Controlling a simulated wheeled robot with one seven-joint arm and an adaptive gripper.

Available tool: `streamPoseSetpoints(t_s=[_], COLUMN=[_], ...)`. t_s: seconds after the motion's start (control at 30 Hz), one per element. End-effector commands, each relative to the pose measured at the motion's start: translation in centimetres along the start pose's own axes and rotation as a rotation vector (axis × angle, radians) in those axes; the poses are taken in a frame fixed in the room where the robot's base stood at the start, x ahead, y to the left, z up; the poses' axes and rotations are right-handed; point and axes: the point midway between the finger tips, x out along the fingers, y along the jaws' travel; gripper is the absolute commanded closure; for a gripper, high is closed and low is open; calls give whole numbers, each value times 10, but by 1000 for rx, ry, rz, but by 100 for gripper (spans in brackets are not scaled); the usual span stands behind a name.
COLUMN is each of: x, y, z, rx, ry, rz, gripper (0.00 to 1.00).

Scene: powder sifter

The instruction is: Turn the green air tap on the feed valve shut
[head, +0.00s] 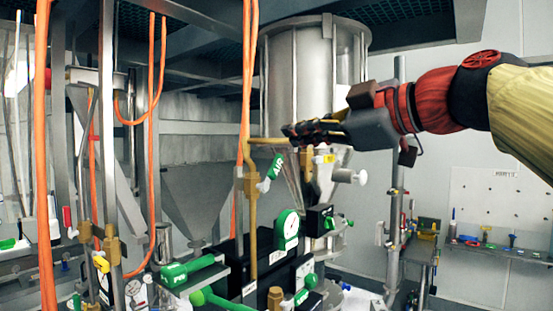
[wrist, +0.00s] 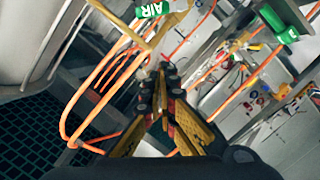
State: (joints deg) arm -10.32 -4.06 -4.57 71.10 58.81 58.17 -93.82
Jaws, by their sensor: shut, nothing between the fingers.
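The green air tap (head: 276,167) has a flat handle lettered AIR. It sits tilted up to the right on a brass valve body (head: 251,185) in a vertical brass pipe. My gripper (head: 291,133) is shut and empty, up and to the right of the tap in the head view, apart from it in the picture. In the wrist view my gripper's fingers (wrist: 167,75) meet at the tips, and a green handle lettered AIR (wrist: 150,10) shows at the top edge, beyond the tips. Depth between tips and tap is hard to tell.
A large steel hopper (head: 315,75) stands behind my gripper. Orange hoses (head: 247,80) hang left of the tap. A green gauge (head: 287,230) and green handles (head: 188,268) are below. Another green handle (wrist: 279,24) shows at the upper right of the wrist view.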

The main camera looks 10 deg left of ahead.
Motion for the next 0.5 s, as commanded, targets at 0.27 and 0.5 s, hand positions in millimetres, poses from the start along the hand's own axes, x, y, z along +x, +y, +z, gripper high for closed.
streamPoseSetpoints(t_s=[0.27,0.5], x=[6,42], y=[4,5], z=[6,5], rx=[-160,-157], ry=[-19,-17], rz=[11,8], gripper=[100,100])
